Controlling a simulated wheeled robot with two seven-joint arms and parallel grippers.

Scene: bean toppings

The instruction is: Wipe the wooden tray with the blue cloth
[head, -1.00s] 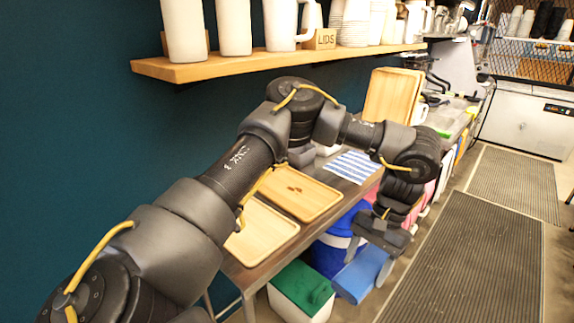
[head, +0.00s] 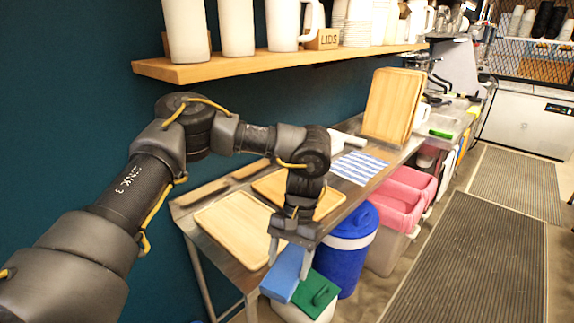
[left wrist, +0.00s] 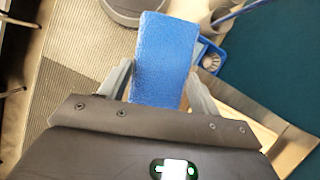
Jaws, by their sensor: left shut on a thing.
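My left gripper (head: 290,256) is shut on the blue cloth (head: 283,275), a thick block-like pad that hangs below its fingers. In the left wrist view the cloth (left wrist: 165,55) sits between both fingers. The gripper is beside the table's front edge, just right of the nearer wooden tray (head: 236,232), and the cloth is apart from it. A second wooden tray (head: 268,186) lies behind it, partly hidden by my arm. A third wooden tray (head: 390,105) leans upright farther back. My right gripper is not in view.
A blue-and-white striped cloth (head: 358,168) lies on the metal table. Below are a green-lidded bin (head: 317,292), a blue bin (head: 350,250) and pink bins (head: 398,205). A wooden shelf (head: 240,65) with white jugs hangs above. Floor at the right is free.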

